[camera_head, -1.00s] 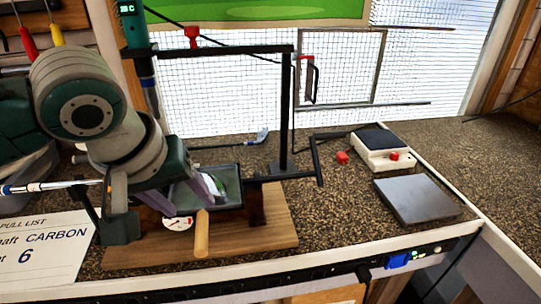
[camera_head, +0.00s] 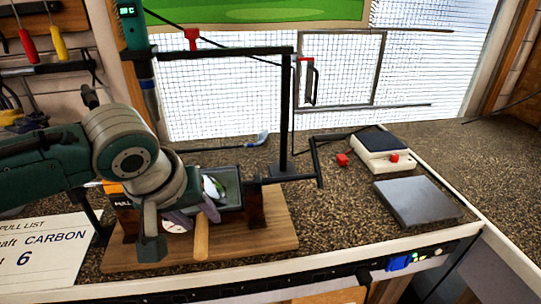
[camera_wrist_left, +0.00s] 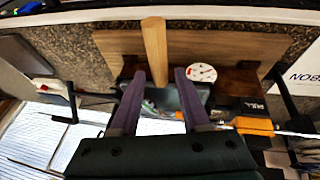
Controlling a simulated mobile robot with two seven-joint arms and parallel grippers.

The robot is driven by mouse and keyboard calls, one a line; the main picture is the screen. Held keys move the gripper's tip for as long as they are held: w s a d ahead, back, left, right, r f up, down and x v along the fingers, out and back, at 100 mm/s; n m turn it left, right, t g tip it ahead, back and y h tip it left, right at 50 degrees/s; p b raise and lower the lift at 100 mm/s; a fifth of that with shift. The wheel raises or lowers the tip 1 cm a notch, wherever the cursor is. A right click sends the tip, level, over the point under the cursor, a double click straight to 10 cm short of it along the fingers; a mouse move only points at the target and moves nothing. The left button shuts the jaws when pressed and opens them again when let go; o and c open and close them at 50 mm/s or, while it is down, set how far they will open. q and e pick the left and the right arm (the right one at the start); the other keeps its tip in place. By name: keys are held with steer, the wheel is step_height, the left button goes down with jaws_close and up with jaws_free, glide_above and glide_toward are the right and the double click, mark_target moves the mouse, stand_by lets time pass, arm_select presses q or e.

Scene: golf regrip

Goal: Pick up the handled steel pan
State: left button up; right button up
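The steel pan (camera_head: 229,186) is a dark grey rectangular tray with a pale wooden handle (camera_head: 201,238) pointing to the front. It sits on the wooden stand and holds something pale and green. In the left wrist view the handle (camera_wrist_left: 154,40) runs down between my two purple fingers, and the pan (camera_wrist_left: 168,98) lies partly behind them. My left gripper (camera_head: 195,215) is open at the handle's pan end; it also shows in the left wrist view (camera_wrist_left: 159,74). Gaps show between handle and fingers. My right gripper is not in view.
The wooden stand (camera_head: 265,235) has a round dial (camera_wrist_left: 201,73) on its front. A black post (camera_head: 285,110) with a crossbar rises close behind the pan. A grey plate (camera_head: 415,201) and a white device (camera_head: 382,150) stand to the right. A pull-list card (camera_head: 45,250) is at left.

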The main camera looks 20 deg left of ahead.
arm_select(q)
jaws_close()
stand_by(1.1)
